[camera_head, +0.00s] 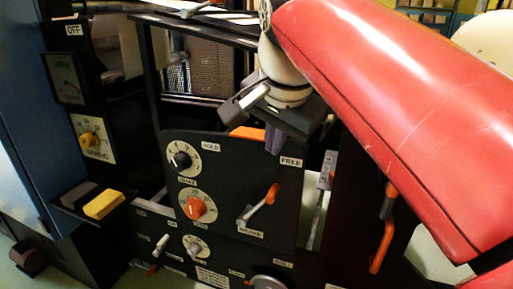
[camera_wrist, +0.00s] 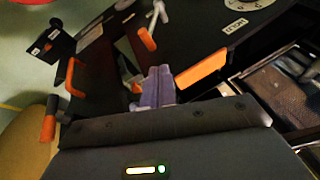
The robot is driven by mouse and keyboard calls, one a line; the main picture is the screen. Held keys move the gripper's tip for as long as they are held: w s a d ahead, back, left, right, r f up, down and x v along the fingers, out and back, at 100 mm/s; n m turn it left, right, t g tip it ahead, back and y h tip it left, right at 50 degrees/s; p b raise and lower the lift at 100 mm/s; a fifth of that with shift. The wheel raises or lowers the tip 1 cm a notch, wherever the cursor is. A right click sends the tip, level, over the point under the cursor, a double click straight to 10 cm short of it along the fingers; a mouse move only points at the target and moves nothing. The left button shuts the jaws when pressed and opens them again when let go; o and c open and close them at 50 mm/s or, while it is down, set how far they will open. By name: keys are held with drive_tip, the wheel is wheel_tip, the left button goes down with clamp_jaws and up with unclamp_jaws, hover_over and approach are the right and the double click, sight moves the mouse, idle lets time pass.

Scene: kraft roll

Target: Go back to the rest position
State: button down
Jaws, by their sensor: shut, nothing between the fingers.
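My gripper (camera_head: 274,142) hangs in front of the upper part of the dark control panel (camera_head: 225,224), at the end of my red arm. In the wrist view, its grey-lilac fingers (camera_wrist: 155,86) are together and empty. An orange piece (camera_head: 248,132) shows just left of the fingers in the head view; I cannot tell how far apart they are. The lever with an orange grip (camera_head: 271,194) sits below my gripper, near the FREE label. The panel also carries a dial with a black knob (camera_head: 181,160) and one with an orange knob (camera_head: 195,208).
A dark upright frame (camera_head: 152,85) stands behind the panel. A long orange handle (camera_head: 382,246) sits to the right, under my arm. A yellow block (camera_head: 103,204) lies on a ledge at left. A blue cabinet (camera_head: 28,130) stands at far left.

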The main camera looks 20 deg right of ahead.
drive_tip(key=s+f+n+p, duration=0.1)
drive_tip(key=s+f+n, duration=0.1)
drive_tip(key=f, duration=0.3)
drive_tip(key=s+f+n+p, duration=0.2)
drive_tip(key=s+f+n, duration=0.1)
drive_tip(key=f+n, duration=0.2)
drive_tip(key=s+a+f+n+p, duration=0.1)
drive_tip(key=s+f+n+p, duration=0.1)
drive_tip(key=f, duration=0.4)
drive_tip(key=shift+s+f+n+y, duration=0.25)
drive_tip(key=shift+s+n+y, duration=0.15)
drive_tip(key=shift+s+n, duration=0.35)
drive_tip(key=shift+w, duration=0.1)
